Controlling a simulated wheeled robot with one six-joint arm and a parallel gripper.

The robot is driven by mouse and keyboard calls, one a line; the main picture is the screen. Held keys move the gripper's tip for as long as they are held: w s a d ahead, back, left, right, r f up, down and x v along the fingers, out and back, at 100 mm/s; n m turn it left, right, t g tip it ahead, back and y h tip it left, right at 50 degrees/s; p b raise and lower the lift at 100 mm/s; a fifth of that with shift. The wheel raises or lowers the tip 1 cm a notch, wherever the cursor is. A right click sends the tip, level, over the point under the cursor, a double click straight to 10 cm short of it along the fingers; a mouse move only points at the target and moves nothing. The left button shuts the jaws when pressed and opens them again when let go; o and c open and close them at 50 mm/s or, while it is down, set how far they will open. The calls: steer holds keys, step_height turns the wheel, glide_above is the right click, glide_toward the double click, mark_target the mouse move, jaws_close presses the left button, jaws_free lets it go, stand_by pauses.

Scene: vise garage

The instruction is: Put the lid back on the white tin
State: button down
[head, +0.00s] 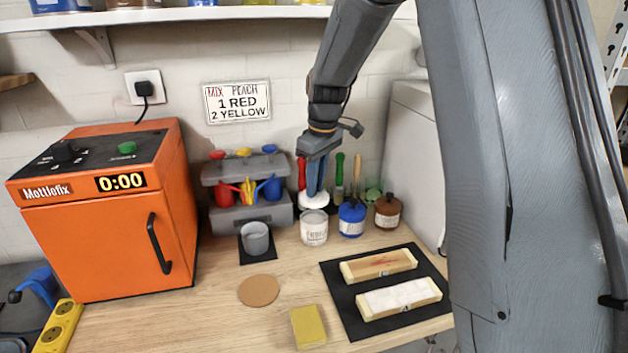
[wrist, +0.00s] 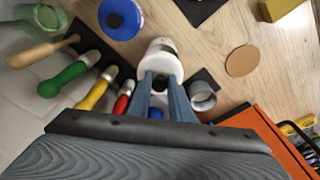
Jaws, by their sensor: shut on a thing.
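My gripper (head: 314,190) points down and is shut on the white lid (head: 314,201). The lid is held just above and slightly behind the white tin (head: 314,228), as the head view shows it. The tin stands upright on the workbench, and its front label is visible. In the wrist view my gripper (wrist: 160,82) has the lid (wrist: 164,63) at its fingertips. The lid covers part of the tin (wrist: 161,44) there. I cannot tell whether lid and tin touch.
A blue tin (head: 352,220) stands close on the right, with a brown tin (head: 388,211) beyond it. A grey cup (head: 255,238) is on the left. Upright tools (head: 339,172) stand behind. A cork disc (head: 259,291) lies in front, with bare wood around it.

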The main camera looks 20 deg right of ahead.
mark_target(317, 195)
steer(key=shift+f+b, duration=1.55)
steer(key=shift+f, duration=1.5)
steer(key=shift+r, duration=0.1)
steer(key=shift+f+p, duration=0.2)
steer(key=shift+p, duration=0.25)
stand_by(0.6)
steer(key=c, duration=1)
jaws_free()
steer(key=shift+c, duration=0.2)
